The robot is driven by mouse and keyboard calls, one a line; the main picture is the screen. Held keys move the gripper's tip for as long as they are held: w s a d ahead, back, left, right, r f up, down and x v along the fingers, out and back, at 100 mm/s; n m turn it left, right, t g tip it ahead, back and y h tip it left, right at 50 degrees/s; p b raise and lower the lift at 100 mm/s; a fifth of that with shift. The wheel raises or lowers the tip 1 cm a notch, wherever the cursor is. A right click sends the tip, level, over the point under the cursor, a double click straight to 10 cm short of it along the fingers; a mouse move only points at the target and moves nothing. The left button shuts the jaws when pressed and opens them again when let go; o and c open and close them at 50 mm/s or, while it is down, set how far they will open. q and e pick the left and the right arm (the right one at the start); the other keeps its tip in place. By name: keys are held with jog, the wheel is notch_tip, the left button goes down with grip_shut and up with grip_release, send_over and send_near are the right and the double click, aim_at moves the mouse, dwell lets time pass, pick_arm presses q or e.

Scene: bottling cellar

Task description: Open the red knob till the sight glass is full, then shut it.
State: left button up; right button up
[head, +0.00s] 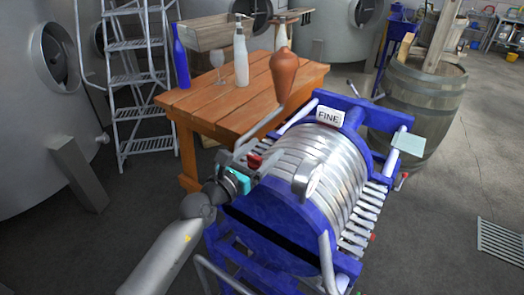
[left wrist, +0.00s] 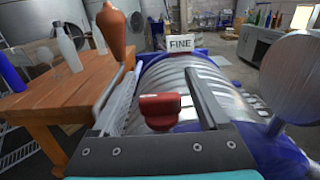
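The red knob (head: 255,161) is on the near left side of the blue plate filter (head: 275,222). My left gripper (head: 249,158) is at the knob. In the left wrist view the knob (left wrist: 159,111) sits between the two spread fingers, with gaps on both sides, so the gripper is open around it and not clamped. My right gripper is not in view.
A brown bulb-shaped handle (head: 284,77) rises close behind the knob. A "FINE" sign (head: 328,117) tops the filter. A wooden table (head: 205,104) with bottles and a glass (head: 218,62) stands behind; a barrel (head: 416,105) is at the right. Floor at far right is mostly clear.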

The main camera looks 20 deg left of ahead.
pick_arm(q)
grip_shut()
dwell(0.4)
